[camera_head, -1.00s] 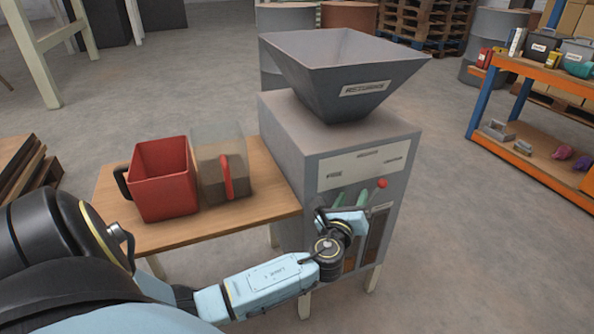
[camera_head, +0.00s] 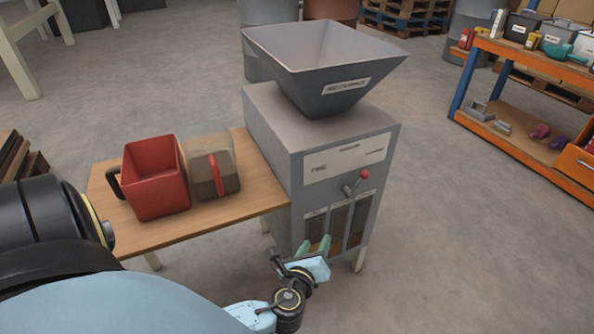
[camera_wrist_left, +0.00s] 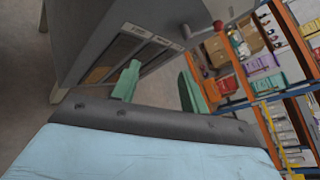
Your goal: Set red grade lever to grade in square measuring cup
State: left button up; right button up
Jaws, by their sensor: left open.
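The red-knobbed grade lever (camera_head: 364,174) sticks out of the grey machine's front, below a white label panel (camera_head: 345,160). Its shaft leans up to the right, with the knob right of the panel's middle. The clear square measuring cup (camera_head: 228,180), with a red handle, stands on the wooden table and holds brown material. My left gripper (camera_head: 314,246) is open and empty. Its green fingers are in front of the machine's lower front, below and left of the lever, apart from it. They also show in the left wrist view (camera_wrist_left: 158,86). My right gripper is not seen.
A red square container (camera_head: 155,185) with a black handle stands beside the cup on the wooden table (camera_head: 240,204). A grey hopper (camera_head: 325,75) tops the machine, and several narrow windows (camera_head: 338,225) are below the lever. An orange shelf (camera_head: 530,155) stands at right.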

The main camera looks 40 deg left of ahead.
pick_arm(q)
jog(key=s+f+n+g+h+p, duration=0.1)
jog(key=s+f+n+g+p, duration=0.3)
jog(key=f, duration=0.5)
jog(key=shift+s+a, duration=0.3)
jog(key=shift+s, duration=0.55)
jog(key=shift+f, duration=0.1)
